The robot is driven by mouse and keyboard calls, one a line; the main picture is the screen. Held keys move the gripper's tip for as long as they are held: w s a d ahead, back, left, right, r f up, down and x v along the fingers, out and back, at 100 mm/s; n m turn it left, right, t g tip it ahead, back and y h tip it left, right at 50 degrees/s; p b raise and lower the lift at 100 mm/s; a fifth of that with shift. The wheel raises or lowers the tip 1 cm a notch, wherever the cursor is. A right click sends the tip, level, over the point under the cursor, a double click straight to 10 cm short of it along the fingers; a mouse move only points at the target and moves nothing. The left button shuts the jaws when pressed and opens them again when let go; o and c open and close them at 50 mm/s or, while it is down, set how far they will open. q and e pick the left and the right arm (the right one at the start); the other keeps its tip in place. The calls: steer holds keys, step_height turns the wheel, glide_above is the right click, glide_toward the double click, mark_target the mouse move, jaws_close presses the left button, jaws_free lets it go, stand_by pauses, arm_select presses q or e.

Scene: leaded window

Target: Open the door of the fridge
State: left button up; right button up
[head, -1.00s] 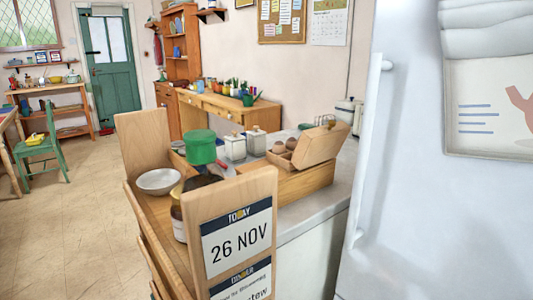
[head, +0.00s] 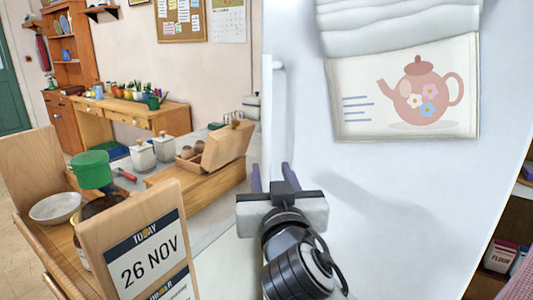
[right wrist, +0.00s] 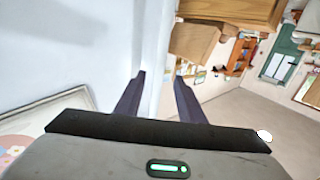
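The fridge (head: 400,210) is white and fills the right of the head view. Its door looks shut. A long white upright handle (head: 276,110) runs along the door's left edge. My right gripper (head: 271,172) is in front of the handle's lower part, with its two dark fingers apart and pointing at the fridge. In the right wrist view, the open fingers (right wrist: 161,78) stand on either side of a pale strip that looks like the handle (right wrist: 158,60). I cannot tell how deep it sits between them or whether they touch it. My left gripper is out of view.
A wooden tray unit with a calendar sign (head: 145,260), a white bowl (head: 56,207) and a green-lidded jar (head: 92,170) stands at the left. A counter with an egg box (head: 205,150) is left of the fridge. Shelves with a flour bag (head: 499,255) are at the right.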

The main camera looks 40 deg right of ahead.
mark_target(267, 156)
steer(key=p+x, duration=0.1)
steer(key=x, duration=0.8)
steer(key=shift+w+d+f, duration=0.15)
steer(key=shift+w, duration=0.2)
jaws_close()
